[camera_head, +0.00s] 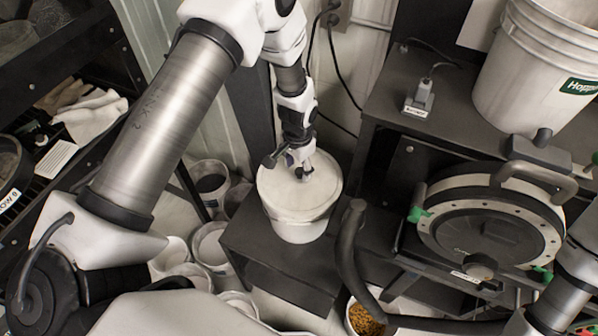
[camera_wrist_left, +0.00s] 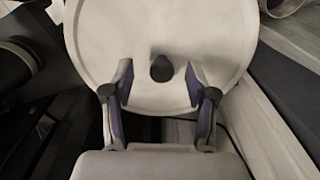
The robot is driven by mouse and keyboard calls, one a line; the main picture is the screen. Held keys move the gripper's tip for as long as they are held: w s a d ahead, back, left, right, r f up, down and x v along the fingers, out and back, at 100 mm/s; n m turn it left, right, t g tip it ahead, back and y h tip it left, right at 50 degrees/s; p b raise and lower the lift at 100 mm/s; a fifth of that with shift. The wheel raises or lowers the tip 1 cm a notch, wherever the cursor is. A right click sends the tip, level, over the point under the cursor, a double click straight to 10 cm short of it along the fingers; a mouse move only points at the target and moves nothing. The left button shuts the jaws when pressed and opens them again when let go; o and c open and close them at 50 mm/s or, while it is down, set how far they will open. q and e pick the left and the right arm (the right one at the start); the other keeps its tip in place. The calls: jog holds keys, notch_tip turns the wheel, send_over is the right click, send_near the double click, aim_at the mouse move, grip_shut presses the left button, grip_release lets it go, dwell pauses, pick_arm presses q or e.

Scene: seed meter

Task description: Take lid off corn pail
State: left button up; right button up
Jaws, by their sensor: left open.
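The corn pail (camera_head: 298,229) is a white bucket standing on a dark low stand, with its round white lid (camera_head: 318,192) on top. In the left wrist view the lid (camera_wrist_left: 125,45) fills the upper middle, and its dark knob (camera_wrist_left: 161,68) sits in the centre. My left gripper (camera_head: 303,170) is over the lid beside the knob. In the left wrist view my left gripper (camera_wrist_left: 158,88) is open, with its two fingers on either side of the knob and a gap to it. The right gripper cannot be made out in the head view.
A dark stand (camera_head: 270,262) bears the pail. Right of it is a round seed meter (camera_head: 490,235) with green clips. A large white hopper bucket (camera_head: 530,75) stands on the dark shelf behind. Several open buckets (camera_head: 210,245) stand on the floor to the left.

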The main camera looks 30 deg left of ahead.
aim_at(301, 169)
pick_arm(q)
jog(key=f, duration=0.1)
jog(key=w+f, duration=0.1)
jog(key=f, duration=0.1)
jog(key=shift+w+d, duration=0.1)
jog(key=shift+w, duration=0.1)
jog(key=shift+s+r, duration=0.15)
jog(key=shift+s, duration=0.1)
jog(key=c, duration=0.4)
jog(key=shift+s+r, duration=0.1)
jog(key=c, duration=0.6)
grip_shut()
